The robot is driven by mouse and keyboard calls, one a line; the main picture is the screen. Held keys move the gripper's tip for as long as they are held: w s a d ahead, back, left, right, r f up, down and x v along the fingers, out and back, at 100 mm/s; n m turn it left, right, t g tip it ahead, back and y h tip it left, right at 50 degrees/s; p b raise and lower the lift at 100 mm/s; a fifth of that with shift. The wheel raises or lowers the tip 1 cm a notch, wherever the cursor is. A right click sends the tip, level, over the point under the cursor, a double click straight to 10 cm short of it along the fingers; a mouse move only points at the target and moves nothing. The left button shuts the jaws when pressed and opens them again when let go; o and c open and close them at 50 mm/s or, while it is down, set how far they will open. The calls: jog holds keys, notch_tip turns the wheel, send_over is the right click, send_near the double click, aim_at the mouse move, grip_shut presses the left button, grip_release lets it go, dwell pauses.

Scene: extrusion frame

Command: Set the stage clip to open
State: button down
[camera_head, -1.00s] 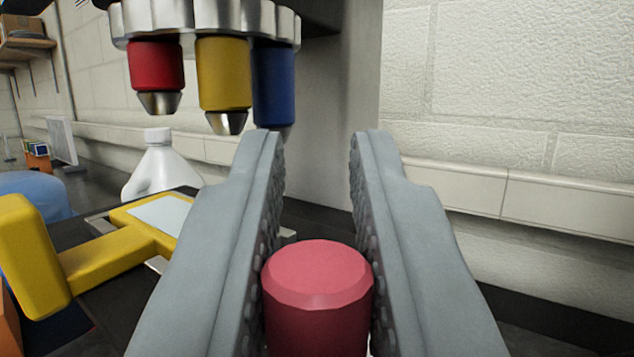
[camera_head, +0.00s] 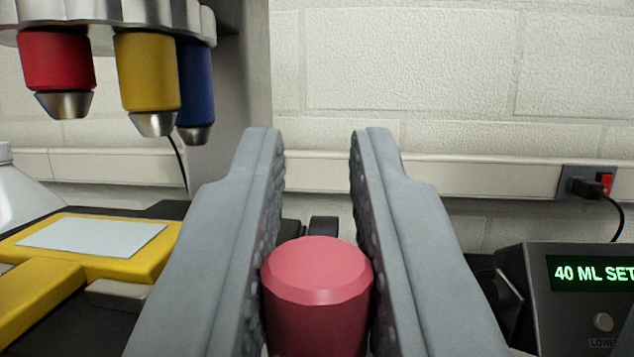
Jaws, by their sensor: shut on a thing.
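My gripper (camera_head: 317,145) is shut on a red cylinder (camera_head: 317,300) with a bevelled top, at the bottom middle. Its lower part is out of view. A yellow frame with an arm (camera_head: 90,260) lies on a dark stage (camera_head: 85,325) at the left, and a pale rectangular plate (camera_head: 93,235) lies on it. This yellow piece may be the stage clip; I cannot tell its setting. It is left of my gripper, apart from it, and partly hidden by the left finger.
Red (camera_head: 57,60), yellow (camera_head: 147,72) and blue (camera_head: 196,88) objectives hang above the stage. A white bottle (camera_head: 20,195) is at the left edge. A dark device with a green display (camera_head: 592,273) stands at the right. A wall socket (camera_head: 588,184) is behind it.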

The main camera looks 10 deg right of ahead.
jog(key=m+h, duration=0.1)
jog(key=h, duration=0.1)
jog(key=m+g+h, duration=0.1)
jog(key=h, duration=0.1)
jog(key=s+m+g+h, duration=0.1)
jog(key=h, duration=0.1)
jog(key=shift+a, duration=0.4)
jog(key=shift+s+a+m+g+h, duration=0.15)
jog(key=shift+m+g+h, duration=0.75)
jog(key=shift+h, duration=0.35)
jog(key=shift+s+a+m+g+h, duration=0.15)
jog(key=shift+m+g+h, duration=0.75)
jog(key=shift+h, duration=0.35)
jog(key=shift+g, duration=0.3)
jog(key=c, duration=1.3)
grip_release()
jog(key=v, duration=1.7)
jog(key=shift+a+f, duration=0.15)
jog(key=shift+f, duration=0.15)
